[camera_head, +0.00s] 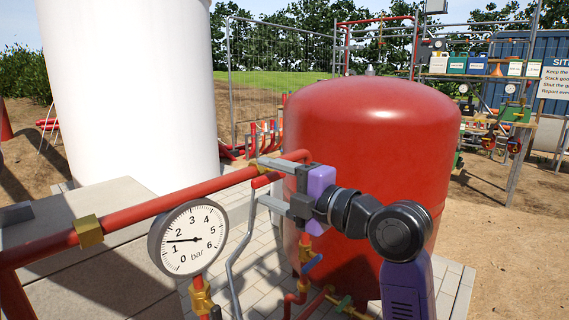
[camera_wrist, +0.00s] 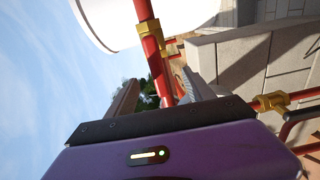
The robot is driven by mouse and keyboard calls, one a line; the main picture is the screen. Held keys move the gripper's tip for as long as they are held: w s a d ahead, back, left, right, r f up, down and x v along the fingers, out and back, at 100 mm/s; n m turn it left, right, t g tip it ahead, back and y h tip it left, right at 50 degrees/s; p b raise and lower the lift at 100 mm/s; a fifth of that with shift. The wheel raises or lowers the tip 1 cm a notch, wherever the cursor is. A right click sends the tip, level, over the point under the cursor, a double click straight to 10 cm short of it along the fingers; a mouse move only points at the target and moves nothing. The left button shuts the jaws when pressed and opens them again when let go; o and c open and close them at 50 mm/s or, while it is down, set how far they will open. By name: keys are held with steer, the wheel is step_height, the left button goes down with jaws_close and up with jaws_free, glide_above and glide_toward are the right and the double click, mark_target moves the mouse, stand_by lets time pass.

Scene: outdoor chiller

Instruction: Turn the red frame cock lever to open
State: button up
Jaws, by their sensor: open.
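My gripper (camera_head: 264,184) is open beside the right end of the red pipe (camera_head: 165,205), with its two pale fingers spread apart. In the wrist view, red pipework (camera_wrist: 154,50) runs between the open fingers of my gripper (camera_wrist: 163,92), and a brass fitting (camera_wrist: 150,29) sits on it farther along. I cannot clearly make out a separate red cock lever; my gripper and wrist cover part of the pipe end. Below my gripper, a small blue lever (camera_head: 312,263) sits by a brass fitting (camera_head: 305,250) on a thin red pipe.
A pressure gauge (camera_head: 188,238) stands close in front, left of my gripper. A large red tank (camera_head: 375,125) is right behind my wrist. A concrete block (camera_head: 75,275) lies at the left under the pipe. A bent grey tube (camera_head: 232,270) passes below. Open sandy ground (camera_head: 510,250) lies right.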

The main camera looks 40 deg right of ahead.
steer(key=shift+s, duration=0.1)
steer(key=s+d, duration=0.1)
steer(key=s, duration=0.5)
steer(key=shift+s+d+b, duration=0.15)
steer(key=shift+s+b, duration=0.2)
steer(key=shift+b, duration=0.05)
stand_by(0.3)
steer(key=s+d+p, duration=0.1)
steer(key=s+p, duration=0.6)
steer(key=p, duration=0.3)
steer(key=shift+s+d, duration=0.25)
steer(key=shift+s, duration=0.05)
